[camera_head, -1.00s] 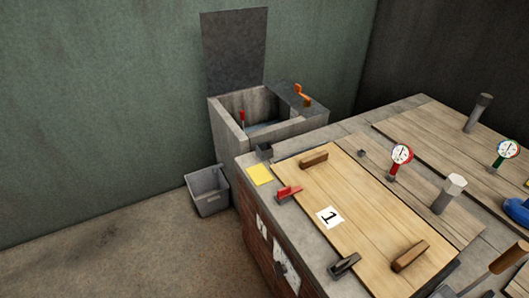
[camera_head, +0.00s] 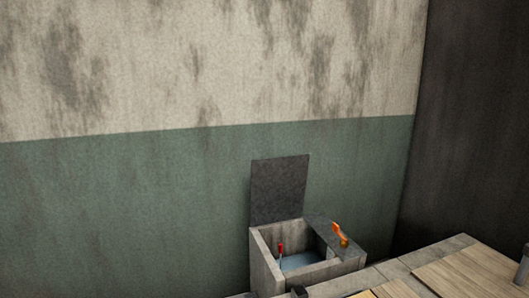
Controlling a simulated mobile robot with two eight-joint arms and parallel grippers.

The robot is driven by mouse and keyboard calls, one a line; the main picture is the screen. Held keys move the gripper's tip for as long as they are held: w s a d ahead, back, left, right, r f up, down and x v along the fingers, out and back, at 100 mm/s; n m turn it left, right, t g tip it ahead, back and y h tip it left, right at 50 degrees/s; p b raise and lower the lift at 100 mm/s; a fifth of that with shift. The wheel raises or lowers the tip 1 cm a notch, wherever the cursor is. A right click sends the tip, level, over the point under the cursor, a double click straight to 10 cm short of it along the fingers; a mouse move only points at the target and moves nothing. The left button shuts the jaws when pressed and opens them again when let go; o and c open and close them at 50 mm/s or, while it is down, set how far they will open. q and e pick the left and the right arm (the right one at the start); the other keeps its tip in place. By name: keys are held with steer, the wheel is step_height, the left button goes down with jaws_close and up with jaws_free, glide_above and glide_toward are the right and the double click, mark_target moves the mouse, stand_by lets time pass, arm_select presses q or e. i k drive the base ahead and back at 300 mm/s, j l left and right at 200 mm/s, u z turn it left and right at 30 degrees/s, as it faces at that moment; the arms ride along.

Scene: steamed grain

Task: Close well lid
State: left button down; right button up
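The well (camera_head: 262,268) is a grey concrete box at the lower middle of the head view, with bluish water (camera_head: 300,261) inside. Its dark grey lid (camera_head: 280,190) stands open and upright at the back, by the green wall. A grey slab (camera_head: 332,236) covers the right part of the top, and an orange handle (camera_head: 340,234) is on it. A small red-topped piece (camera_head: 281,248) stands inside the opening. Neither of my grippers shows in the view.
A counter with wooden boards (camera_head: 470,275) and a stone edge (camera_head: 405,272) runs along the lower right, beside the well. A green and off-white wall (camera_head: 130,200) is behind. A dark wall (camera_head: 470,120) stands on the right.

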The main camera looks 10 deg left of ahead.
mark_target(279, 184)
steer(key=i+j+z, duration=0.2)
steer(key=z, duration=0.2)
steer(key=i+j+z, duration=0.1)
steer(key=j+z, duration=0.15)
steer(key=z, duration=0.2)
steer(key=i+j+z, duration=0.1)
steer(key=j, duration=0.25)
steer(key=i+j+z, duration=0.1)
steer(key=j, duration=0.25)
steer(key=i+j+z, duration=0.1)
steer(key=j, duration=0.25)
steer(key=i+j, duration=0.1)
steer(key=j, duration=0.25)
steer(key=i+j+z, duration=0.1)
steer(key=j, duration=0.25)
steer(key=i+j, duration=0.1)
steer(key=j, duration=0.3)
